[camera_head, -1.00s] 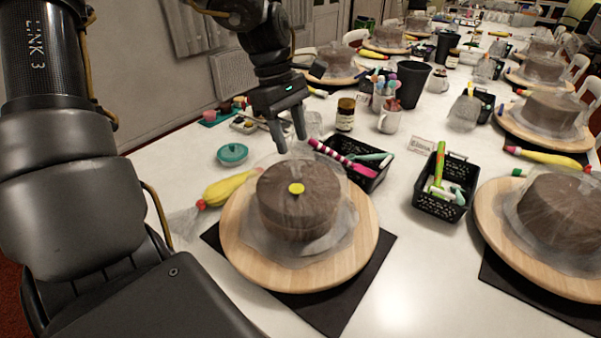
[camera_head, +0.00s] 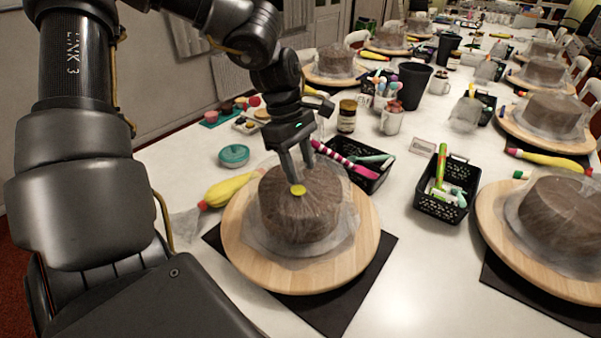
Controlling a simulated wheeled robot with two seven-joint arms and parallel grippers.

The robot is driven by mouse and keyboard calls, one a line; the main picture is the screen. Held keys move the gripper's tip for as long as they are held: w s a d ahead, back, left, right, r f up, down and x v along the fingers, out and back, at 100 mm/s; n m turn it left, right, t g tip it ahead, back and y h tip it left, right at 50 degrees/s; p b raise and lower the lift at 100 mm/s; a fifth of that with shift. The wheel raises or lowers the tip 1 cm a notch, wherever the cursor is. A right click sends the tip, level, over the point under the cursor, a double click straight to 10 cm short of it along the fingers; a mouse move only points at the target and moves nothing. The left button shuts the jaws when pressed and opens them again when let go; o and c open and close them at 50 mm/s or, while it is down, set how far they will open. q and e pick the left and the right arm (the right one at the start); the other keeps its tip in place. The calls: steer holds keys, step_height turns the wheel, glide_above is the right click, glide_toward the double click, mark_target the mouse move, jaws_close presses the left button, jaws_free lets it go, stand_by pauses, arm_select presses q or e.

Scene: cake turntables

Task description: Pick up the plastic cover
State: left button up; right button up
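A clear plastic cover (camera_head: 335,222) lies draped over the brown cake (camera_head: 290,225) on a round wooden turntable (camera_head: 253,262) in front of me. A small yellow disc (camera_head: 298,190) sits on top at the middle. My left gripper (camera_head: 303,178) points down at the top of the cake, its fingertips close to the yellow disc. The two fingers look spread apart; whether they touch the cover or the disc I cannot tell. My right gripper is out of view.
A yellow piping bag (camera_head: 228,190) and a teal lidded pot (camera_head: 233,155) lie left of the turntable. A black basket (camera_head: 360,165) with a striped roller stands close behind. Another basket (camera_head: 440,200) and a second covered cake (camera_head: 560,210) are to the right.

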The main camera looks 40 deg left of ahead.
arm_select(q)
jaws_close()
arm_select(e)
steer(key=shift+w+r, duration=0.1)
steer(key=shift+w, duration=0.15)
arm_select(q)
steer(key=shift+r, duration=0.15)
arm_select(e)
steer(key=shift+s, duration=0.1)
